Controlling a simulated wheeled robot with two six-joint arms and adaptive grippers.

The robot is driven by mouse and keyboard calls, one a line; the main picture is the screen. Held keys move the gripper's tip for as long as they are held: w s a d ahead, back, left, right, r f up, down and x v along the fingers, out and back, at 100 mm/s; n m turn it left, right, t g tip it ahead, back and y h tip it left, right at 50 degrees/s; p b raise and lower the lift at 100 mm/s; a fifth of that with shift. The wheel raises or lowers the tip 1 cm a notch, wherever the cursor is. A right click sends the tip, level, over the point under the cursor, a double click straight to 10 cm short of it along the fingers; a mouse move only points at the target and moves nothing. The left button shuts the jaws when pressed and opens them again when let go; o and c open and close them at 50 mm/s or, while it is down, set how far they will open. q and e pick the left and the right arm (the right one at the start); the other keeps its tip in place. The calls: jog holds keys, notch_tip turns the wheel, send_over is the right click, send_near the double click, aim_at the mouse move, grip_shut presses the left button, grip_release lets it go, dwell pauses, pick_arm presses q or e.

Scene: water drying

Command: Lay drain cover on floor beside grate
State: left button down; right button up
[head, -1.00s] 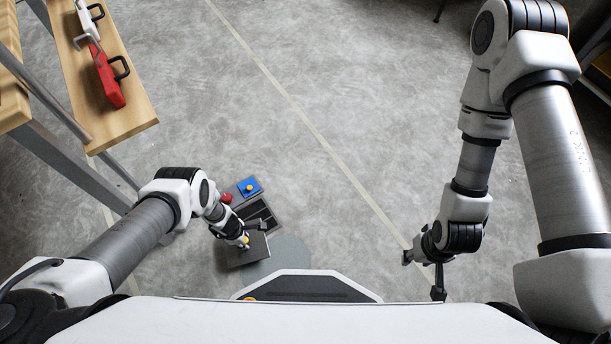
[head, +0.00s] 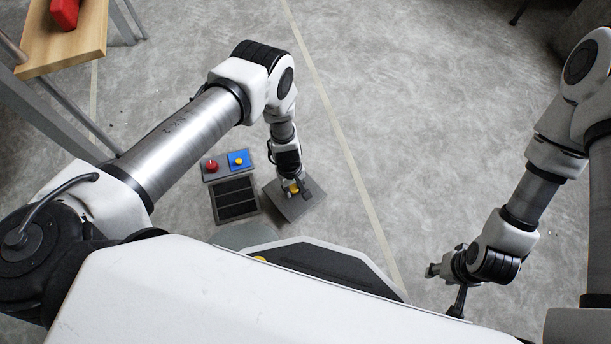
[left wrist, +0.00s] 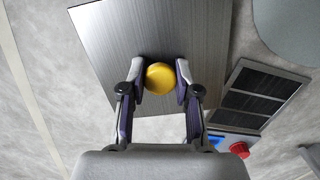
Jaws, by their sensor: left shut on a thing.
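The drain cover (head: 308,206) is a flat grey square plate with a yellow knob (head: 294,188). My left gripper (head: 292,187) is shut on that knob, and the left wrist view shows a finger on each side of the knob (left wrist: 160,78). The plate (left wrist: 115,45) is right of the dark slotted grate (head: 237,199) in the head view, its left corner close to the grate's edge. I cannot tell whether the plate touches the floor. The grate also shows in the left wrist view (left wrist: 258,93). My right gripper (head: 444,286) is open and empty, far to the right.
A grey panel with a red button (head: 212,166) and a blue plate with a yellow button (head: 238,160) adjoins the grate's far side. A wooden shelf (head: 85,40) with a red object stands at upper left. Bare floor lies right of the cover.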

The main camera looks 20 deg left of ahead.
pick_arm(q)
jog(key=w+b, duration=0.1)
jog(key=w+f+b, duration=0.1)
jog(key=w, duration=0.1)
jog(key=w+b, duration=0.1)
jog(key=b, duration=0.1)
jog(key=shift+w+d+f, duration=0.1)
jog(key=shift+w+f, duration=0.2)
jog(key=shift+w, duration=0.1)
jog(key=w, duration=0.1)
jog(key=w+b, duration=0.1)
jog(key=w, duration=0.1)
jog(key=shift+w+d+r, duration=0.1)
jog(key=shift+w+r, duration=0.2)
jog(key=shift+w, duration=0.05)
jog(key=shift+w+f+b, duration=0.2)
jog(key=shift+f+b, duration=0.7)
jog(key=shift+w+f+b, duration=0.2)
jog(key=shift+f+b, duration=0.65)
jog(key=shift+f, duration=0.05)
jog(key=c, duration=0.8)
grip_release()
jog(key=shift+c, duration=0.2)
pick_arm(e)
notch_tip(320, 180, down, 10)
jog(key=shift+w+f, duration=0.15)
jog(key=shift+f, duration=0.05)
